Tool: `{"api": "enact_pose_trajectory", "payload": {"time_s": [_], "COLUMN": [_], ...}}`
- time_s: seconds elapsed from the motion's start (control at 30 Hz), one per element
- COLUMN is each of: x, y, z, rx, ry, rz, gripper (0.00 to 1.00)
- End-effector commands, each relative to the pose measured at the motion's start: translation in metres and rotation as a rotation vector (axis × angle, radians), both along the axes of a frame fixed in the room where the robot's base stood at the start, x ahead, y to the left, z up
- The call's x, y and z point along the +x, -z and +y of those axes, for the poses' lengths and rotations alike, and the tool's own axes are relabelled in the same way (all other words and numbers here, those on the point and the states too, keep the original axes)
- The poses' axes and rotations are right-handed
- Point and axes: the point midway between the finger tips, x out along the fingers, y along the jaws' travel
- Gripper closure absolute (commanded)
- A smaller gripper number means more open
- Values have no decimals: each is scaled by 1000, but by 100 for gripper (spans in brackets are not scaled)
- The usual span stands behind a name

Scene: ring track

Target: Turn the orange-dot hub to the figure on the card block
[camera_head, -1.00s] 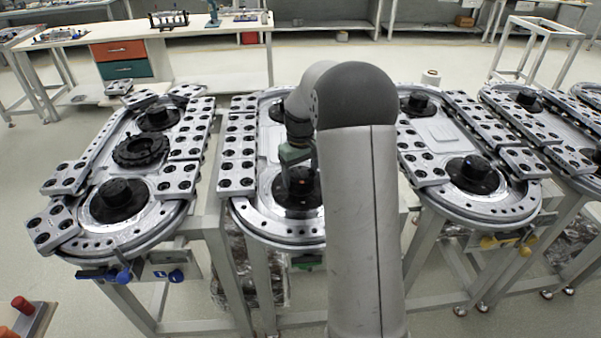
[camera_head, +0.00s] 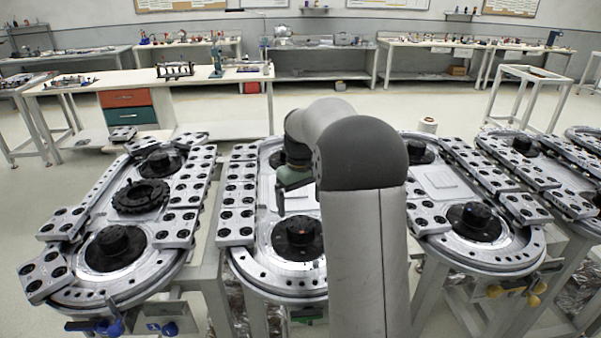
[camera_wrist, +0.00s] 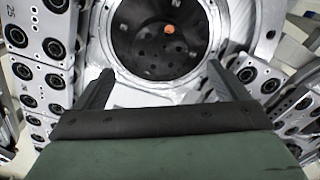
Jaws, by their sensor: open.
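The orange-dot hub (camera_head: 298,234) is a round black hub on the near end of the middle ring track. In the wrist view its black disc (camera_wrist: 160,45) fills the top middle, with the orange dot on its upper part. My gripper (camera_head: 283,204) is above the track, up and behind the hub in the head view, apart from it. In the wrist view the two fingers of my gripper (camera_wrist: 158,82) are spread wide with nothing between them. I cannot make out a card block or its figure in either view.
Similar ring tracks stand on both sides, with black hubs on the left track (camera_head: 115,247) and right track (camera_head: 474,221). Rows of grey plates with black rollers (camera_head: 236,205) flank the hub. A workbench with drawers (camera_head: 128,107) stands behind.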

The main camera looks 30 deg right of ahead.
Motion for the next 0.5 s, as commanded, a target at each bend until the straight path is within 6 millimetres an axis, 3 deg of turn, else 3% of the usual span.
{"api": "enact_pose_trajectory", "payload": {"time_s": [0.1,0.3,0.5], "x": [1,0,0], "y": [-31,-73,-95], "z": [0,0,0], "rx": [-2,-1,0], "ry": [0,0,0], "rz": [-4,-3,-1], "gripper": [6,6,6]}}
